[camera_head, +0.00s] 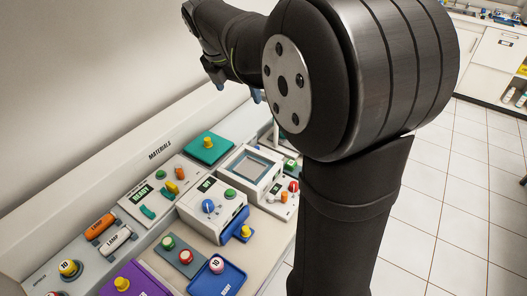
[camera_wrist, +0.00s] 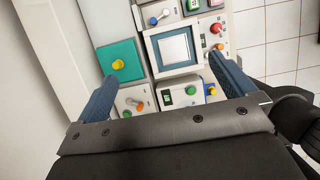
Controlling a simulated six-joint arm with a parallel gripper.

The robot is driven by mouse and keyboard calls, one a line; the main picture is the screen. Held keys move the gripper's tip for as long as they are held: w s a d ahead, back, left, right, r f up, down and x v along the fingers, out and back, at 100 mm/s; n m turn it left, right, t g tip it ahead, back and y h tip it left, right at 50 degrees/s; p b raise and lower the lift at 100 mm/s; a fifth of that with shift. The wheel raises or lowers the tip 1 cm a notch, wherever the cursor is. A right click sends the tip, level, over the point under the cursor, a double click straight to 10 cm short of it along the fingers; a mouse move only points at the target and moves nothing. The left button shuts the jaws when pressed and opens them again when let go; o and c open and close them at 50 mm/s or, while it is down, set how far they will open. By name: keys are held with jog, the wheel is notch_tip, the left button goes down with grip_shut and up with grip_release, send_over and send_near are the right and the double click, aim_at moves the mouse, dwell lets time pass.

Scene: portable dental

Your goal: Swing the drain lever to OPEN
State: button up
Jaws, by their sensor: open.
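I cannot read a drain or OPEN label in either view, so I cannot tell for sure which handle is the drain lever. One orange handle (camera_head: 284,198) sits below a red button on a white panel; it also shows in the wrist view (camera_wrist: 217,46), near my right fingertip. Another orange handle (camera_wrist: 140,106) is on a white panel near my left finger. My gripper (camera_head: 238,88) is above the far end of the bench, partly behind my arm. In the wrist view my gripper (camera_wrist: 163,74) has its blue fingers wide apart, with nothing between them.
A teal block with a yellow knob (camera_wrist: 120,64) stands beside a white windowed box (camera_wrist: 172,48). A white box with a green button (camera_wrist: 190,89) is close below. A box with a blue knob (camera_head: 208,206) and a blue tray (camera_head: 222,284) are nearer. Tiled floor lies right.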

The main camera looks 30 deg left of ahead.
jog(key=shift+s+r, duration=0.2)
jog(key=shift+r, duration=0.3)
jog(key=c, duration=1.2)
jog(key=shift+w+f, duration=0.1)
jog(key=c, duration=0.4)
jog(key=m+g, duration=0.4)
jog(key=m, duration=3.1)
send_over(257, 148)
notch_tip(257, 148, down, 13)
notch_tip(257, 148, down, 16)
jog(key=shift+f, duration=0.1)
